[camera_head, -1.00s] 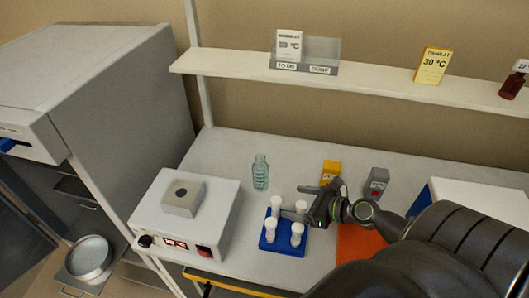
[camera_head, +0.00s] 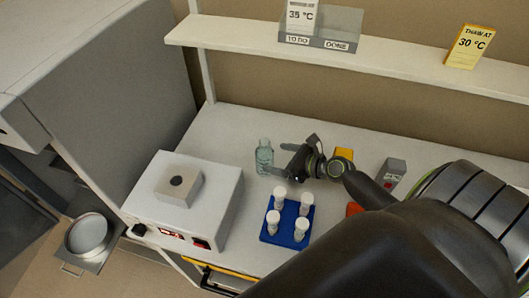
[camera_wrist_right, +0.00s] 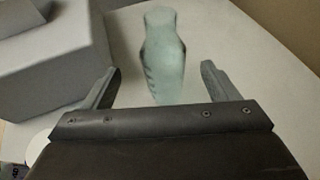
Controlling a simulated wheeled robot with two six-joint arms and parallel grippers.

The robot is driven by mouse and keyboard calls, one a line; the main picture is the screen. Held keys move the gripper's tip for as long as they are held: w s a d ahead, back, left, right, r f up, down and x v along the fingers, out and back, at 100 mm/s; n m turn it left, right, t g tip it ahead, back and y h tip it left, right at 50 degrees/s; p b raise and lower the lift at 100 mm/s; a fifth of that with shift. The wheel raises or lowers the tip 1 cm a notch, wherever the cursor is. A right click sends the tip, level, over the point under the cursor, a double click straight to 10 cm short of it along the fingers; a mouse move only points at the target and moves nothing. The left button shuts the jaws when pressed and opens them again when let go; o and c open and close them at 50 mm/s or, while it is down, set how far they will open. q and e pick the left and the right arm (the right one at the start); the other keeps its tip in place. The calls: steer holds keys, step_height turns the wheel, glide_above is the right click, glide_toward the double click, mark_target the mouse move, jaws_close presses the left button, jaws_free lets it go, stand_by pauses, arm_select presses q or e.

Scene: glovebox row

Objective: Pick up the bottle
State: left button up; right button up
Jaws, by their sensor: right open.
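A clear, pale green bottle (camera_head: 264,157) stands upright on the bench, to the right of the white heater box. In the right wrist view the bottle (camera_wrist_right: 163,55) is ahead of the jaws, roughly midway between the two fingers. My right gripper (camera_head: 284,160) is just right of the bottle in the head view, with its fingers pointing left toward it. In the wrist view my right gripper (camera_wrist_right: 158,84) is open, its fingers apart on either side and not touching the bottle. My left gripper is not in view.
A blue rack (camera_head: 288,222) with several white-capped tubes stands in front of my right gripper. The white heater box (camera_head: 184,200) is left of the bottle. A grey box (camera_head: 392,172) and a yellow box (camera_head: 343,157) stand to the right. A shelf (camera_head: 400,60) runs above.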

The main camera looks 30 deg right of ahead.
mark_target(272, 157)
steer(key=shift+x, duration=1)
steer(key=shift+w+a+f+b, duration=0.25)
steer(key=shift+w+f+b, duration=0.15)
steer(key=shift+w+b, duration=0.2)
steer(key=shift+w+f+b, duration=0.2)
steer(key=shift+w+b, duration=0.05)
steer(key=shift+b, duration=0.05)
steer(key=b+x, duration=0.3)
steer(key=x, duration=0.1)
steer(key=shift+w+d+f, duration=0.1)
steer(key=shift+w, duration=0.1)
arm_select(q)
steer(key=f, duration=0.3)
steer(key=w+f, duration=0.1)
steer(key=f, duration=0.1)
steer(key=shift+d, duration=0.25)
arm_select(e)
steer(key=c, duration=1.2)
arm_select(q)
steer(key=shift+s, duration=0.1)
arm_select(e)
steer(key=shift+c, duration=0.6)
